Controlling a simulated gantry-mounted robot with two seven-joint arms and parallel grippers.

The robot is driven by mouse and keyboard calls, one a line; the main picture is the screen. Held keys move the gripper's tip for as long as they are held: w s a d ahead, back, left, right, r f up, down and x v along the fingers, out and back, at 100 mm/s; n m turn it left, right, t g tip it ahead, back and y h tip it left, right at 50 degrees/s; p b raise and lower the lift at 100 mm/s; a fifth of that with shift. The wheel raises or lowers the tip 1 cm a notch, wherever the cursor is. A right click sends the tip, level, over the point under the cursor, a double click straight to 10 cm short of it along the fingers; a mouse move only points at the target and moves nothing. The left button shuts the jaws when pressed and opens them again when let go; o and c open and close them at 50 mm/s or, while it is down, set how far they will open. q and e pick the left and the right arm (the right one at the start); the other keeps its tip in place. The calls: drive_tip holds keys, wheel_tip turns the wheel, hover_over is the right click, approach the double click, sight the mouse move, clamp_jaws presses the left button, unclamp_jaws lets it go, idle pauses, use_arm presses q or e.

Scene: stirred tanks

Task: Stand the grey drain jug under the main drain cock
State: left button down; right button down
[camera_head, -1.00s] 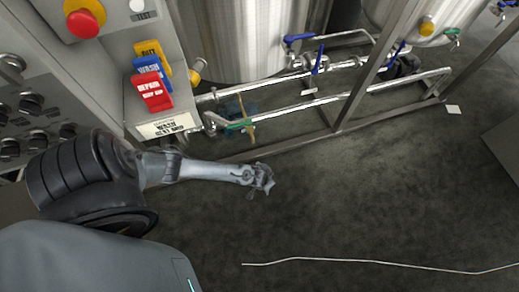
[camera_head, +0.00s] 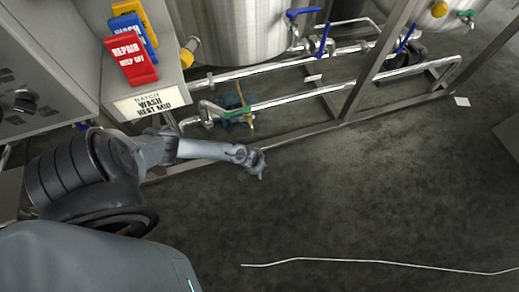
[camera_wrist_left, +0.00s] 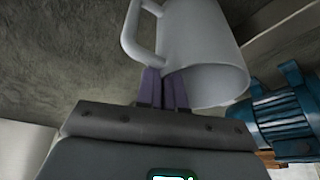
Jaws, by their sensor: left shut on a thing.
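The grey jug (camera_wrist_left: 205,45) fills the top middle of the left wrist view, with its handle (camera_wrist_left: 135,28) on the left side. The purple fingers of my left gripper (camera_wrist_left: 163,85) are shut on the jug beside the handle. In the head view my left gripper (camera_head: 257,165) is over the floor in front of the low pipes; the jug cannot be made out there. My right gripper is not in view.
A teal motor (camera_wrist_left: 285,115) is close at the right in the wrist view. A steel frame rail (camera_head: 300,135) runs along the floor below the pipes. A pale line (camera_head: 360,261) crosses open floor.

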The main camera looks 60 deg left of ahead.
use_arm(q)
drive_tip(key=shift+f, duration=0.55)
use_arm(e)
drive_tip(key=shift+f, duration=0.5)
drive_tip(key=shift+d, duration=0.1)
use_arm(q)
drive_tip(key=c, duration=1.2)
unclamp_jaws()
drive_tip(key=shift+c, duration=0.2)
drive_tip(key=shift+a, duration=0.1)
drive_tip(key=shift+r, duration=0.1)
